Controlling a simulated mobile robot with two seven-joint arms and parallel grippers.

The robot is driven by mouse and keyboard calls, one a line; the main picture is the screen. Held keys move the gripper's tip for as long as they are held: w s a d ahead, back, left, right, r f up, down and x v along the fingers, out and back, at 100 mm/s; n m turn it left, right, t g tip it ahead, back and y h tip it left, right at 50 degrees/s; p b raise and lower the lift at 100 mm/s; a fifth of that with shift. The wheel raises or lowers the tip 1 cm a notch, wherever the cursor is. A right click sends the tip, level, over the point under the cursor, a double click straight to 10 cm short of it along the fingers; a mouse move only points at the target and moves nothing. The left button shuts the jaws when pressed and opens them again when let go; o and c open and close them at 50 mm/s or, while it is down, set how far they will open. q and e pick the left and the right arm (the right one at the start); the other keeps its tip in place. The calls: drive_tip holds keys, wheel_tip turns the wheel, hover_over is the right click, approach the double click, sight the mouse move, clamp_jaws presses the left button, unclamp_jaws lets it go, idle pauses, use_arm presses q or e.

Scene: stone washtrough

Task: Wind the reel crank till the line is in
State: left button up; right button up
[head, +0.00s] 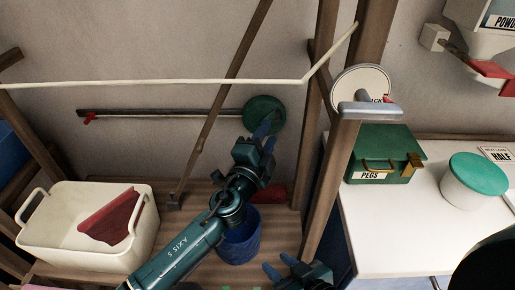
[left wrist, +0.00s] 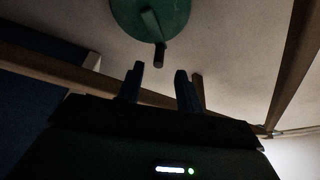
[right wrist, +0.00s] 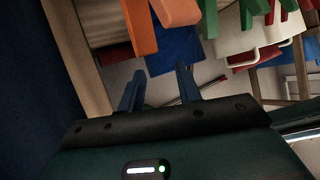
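A green reel disc (head: 266,106) is on the back wall; in the left wrist view the green reel (left wrist: 166,14) shows a crank arm (left wrist: 151,25) ending in a dark handle (left wrist: 159,55). My left gripper (head: 264,135) is just below the reel in the head view. In the left wrist view its fingers (left wrist: 160,69) are open, with the handle just beyond the tips; touching is not clear. A pale line (head: 170,82) crosses the head view to a wooden post. My right gripper (head: 278,266) is low, open and empty; it also shows in the right wrist view (right wrist: 160,70).
A metal rail (head: 160,112) with a red marker (head: 89,118) runs left of the reel. A leaning wooden pole (head: 222,92) crosses it. A white tub (head: 68,245), blue bucket (head: 240,245) and wooden post (head: 328,185) stand near my arms. A green peg box (head: 385,150) is right.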

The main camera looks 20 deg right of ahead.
use_arm(q)
drive_tip(key=v, duration=0.5)
drive_tip(key=shift+s+a, duration=0.25)
drive_tip(key=shift+s, duration=0.05)
drive_tip(key=shift+f, duration=0.1)
